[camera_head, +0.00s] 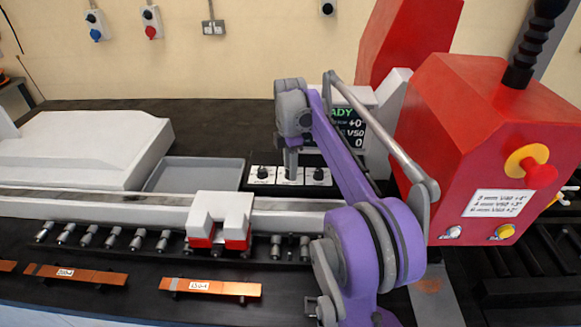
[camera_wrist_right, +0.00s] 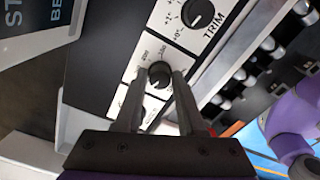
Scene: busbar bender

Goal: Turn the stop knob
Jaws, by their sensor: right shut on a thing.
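A row of white dial plates with black knobs stands behind the rail in the head view. My right gripper (camera_head: 291,172) comes down from above onto the middle plate and hides its knob. In the right wrist view, the two fingers of my right gripper (camera_wrist_right: 158,95) stand on either side of this black knob (camera_wrist_right: 160,74) and are shut on it. Its scale shows small three-digit numbers; its name is hidden, so I cannot read whether it says stop. The neighbouring knob (camera_wrist_right: 198,13) is marked TRIM and is untouched. My left gripper is out of view.
A dark display (camera_head: 350,128) with green text stands behind my right arm. The red machine housing (camera_head: 480,130) with an emergency button (camera_head: 540,175) is at the right. A white carriage (camera_head: 220,215) sits on the rail (camera_head: 90,205). Copper bars (camera_head: 211,287) lie in front. A grey tray (camera_head: 195,174) is left of the knobs.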

